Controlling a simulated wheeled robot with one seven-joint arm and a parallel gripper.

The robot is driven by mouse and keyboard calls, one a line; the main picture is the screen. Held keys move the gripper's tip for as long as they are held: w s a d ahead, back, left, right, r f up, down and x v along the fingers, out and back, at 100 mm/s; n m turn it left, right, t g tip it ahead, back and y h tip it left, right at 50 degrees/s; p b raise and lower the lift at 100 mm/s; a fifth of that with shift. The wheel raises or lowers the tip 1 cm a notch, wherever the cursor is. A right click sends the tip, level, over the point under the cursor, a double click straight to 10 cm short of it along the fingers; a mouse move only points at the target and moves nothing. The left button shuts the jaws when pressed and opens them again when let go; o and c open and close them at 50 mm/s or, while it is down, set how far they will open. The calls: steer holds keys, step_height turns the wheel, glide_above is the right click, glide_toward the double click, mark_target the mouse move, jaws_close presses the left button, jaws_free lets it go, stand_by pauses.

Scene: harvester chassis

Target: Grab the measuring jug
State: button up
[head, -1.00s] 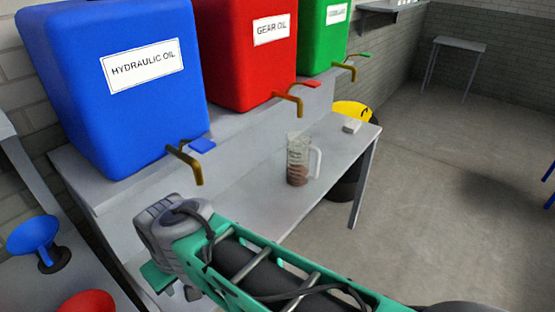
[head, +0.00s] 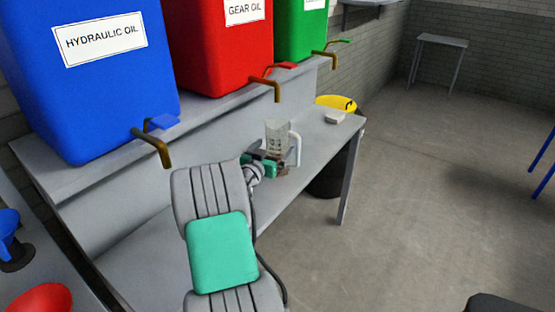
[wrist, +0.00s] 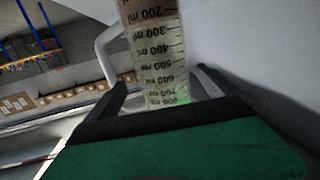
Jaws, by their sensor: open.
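The clear measuring jug (head: 278,131) stands upright on the bench shelf below the taps, its white handle on the right and some dark liquid low inside. My gripper (head: 268,164) is at the jug's near left side and hides part of its lower body. In the wrist view the jug (wrist: 155,50) appears upside down with its millilitre scale facing the camera. The open fingers of my gripper (wrist: 160,82) stand on either side of it, with a visible gap on the right. Whether the left finger touches the jug or handle I cannot tell.
Blue (head: 90,70), red (head: 225,45) and green (head: 302,28) oil tanks with brass taps stand above the shelf. A small white block (head: 335,117) lies right of the jug. A yellow-topped drum (head: 336,102) stands behind the bench end. Open floor lies right.

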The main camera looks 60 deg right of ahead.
steer(key=shift+w+d+r+h, duration=0.15)
steer(key=shift+d+r, duration=0.2)
steer(key=shift+r, duration=0.15)
steer(key=shift+w+d+r+h, duration=0.15)
steer(key=shift+d+r, duration=0.2)
steer(key=shift+r, duration=0.15)
steer(key=d+p, duration=0.2)
steer(key=d, duration=0.4)
steer(key=shift+d, duration=0.3)
steer(key=shift+w, duration=0.1)
steer(key=shift+c, duration=0.3)
steer(key=c, duration=1.7)
steer(key=shift+r, duration=0.1)
steer(key=shift+c, duration=1.2)
